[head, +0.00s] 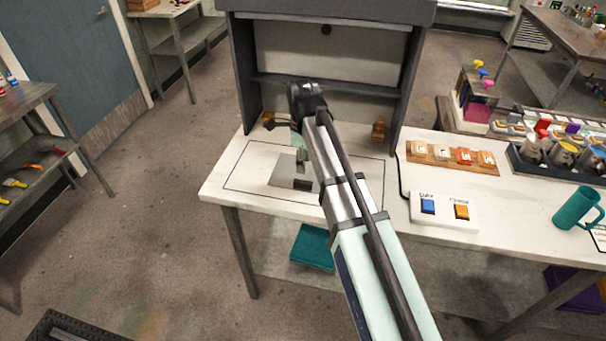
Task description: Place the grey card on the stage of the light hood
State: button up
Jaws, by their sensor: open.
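The light hood (243,70) is a dark grey open-fronted frame at the back of the white table. Its stage appears as a thin dark outlined rectangle (245,178) on the white top in front of and under it. The grey card (281,173) looks like a flat grey piece inside this outline, partly covered by my gripper. My gripper (301,170) is open and points down directly over the card. My arm hides much of the stage's right part. I cannot tell whether the fingers or the card touch anything.
A switch box (444,210) with blue and orange buttons sits right of the stage. Behind it is a wooden strip of samples (452,157). A teal mug (577,209) and a dark tray of pots (560,165) stand farther right. The stage's left part is bare.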

jog(key=shift+r, duration=1.65)
jog(key=shift+a, duration=0.1)
